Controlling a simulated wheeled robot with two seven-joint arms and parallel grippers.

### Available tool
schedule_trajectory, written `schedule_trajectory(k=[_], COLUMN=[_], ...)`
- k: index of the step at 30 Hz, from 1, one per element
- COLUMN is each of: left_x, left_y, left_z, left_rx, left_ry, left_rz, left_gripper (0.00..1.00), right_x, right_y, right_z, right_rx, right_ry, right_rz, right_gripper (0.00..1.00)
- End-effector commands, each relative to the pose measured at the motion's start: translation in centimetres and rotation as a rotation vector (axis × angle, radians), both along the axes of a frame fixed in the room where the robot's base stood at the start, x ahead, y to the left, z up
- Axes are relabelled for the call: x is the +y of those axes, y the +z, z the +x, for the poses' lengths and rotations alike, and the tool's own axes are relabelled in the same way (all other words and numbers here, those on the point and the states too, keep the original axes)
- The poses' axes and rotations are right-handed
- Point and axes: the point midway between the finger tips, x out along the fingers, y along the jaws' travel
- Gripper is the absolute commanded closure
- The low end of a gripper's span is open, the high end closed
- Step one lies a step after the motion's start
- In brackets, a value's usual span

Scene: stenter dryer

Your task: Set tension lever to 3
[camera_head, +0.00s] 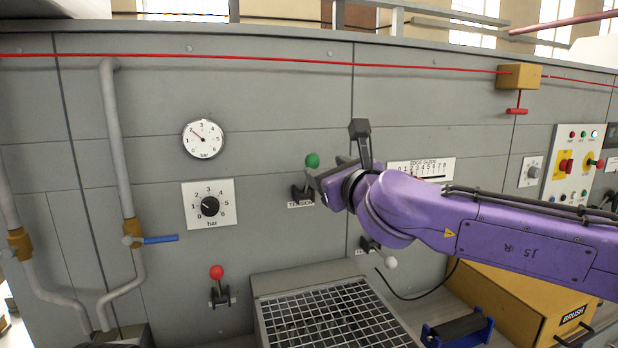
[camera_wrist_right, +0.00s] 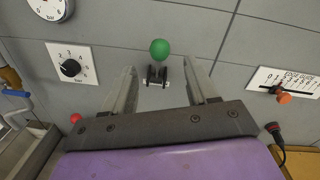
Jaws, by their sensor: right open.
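The tension lever has a green ball knob (camera_head: 312,160) and a dark bracket above a partly hidden label reading "TENSION" on the grey panel. My right gripper (camera_head: 318,182) is at this lever, its arm reaching in from the right and covering part of the bracket and label. In the right wrist view the green knob (camera_wrist_right: 159,48) stands up between and beyond the two spread fingers of my right gripper (camera_wrist_right: 160,80). The fingers are open, one on each side of the lever, and I see no contact. No number scale for this lever is readable. My left gripper is not in view.
A red-knobbed lever (camera_head: 217,272) is lower left and a white-knobbed lever (camera_head: 390,262) lower right. A pressure dial (camera_head: 210,207) and gauge (camera_head: 203,139) are to the left. The edge guide scale (camera_head: 425,167) is right. A metal grate (camera_head: 330,318) lies below.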

Motion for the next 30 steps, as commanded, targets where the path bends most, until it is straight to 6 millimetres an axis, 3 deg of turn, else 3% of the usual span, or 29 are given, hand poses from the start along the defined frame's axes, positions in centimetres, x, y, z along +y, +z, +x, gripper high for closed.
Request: schedule_trajectory(k=[4,15,26,27,30], left_x=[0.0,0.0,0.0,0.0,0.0], left_y=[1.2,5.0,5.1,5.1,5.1], left_z=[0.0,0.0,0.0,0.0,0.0], left_rx=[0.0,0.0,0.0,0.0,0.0], left_ry=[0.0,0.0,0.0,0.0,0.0], left_rz=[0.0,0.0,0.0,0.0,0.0], left_gripper=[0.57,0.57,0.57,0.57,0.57], right_x=[0.7,3.4,3.8,3.8,3.8], right_y=[0.3,0.3,0.0,-0.1,0.0], right_z=[1.7,8.7,9.7,9.7,9.7], right_rx=[0.001,0.001,-0.001,-0.001,-0.001], right_ry=[0.0,0.0,0.0,0.0,0.0], right_rz=[0.0,0.0,0.0,0.0,0.0], right_gripper=[0.42,0.42,0.42,0.49,0.81])
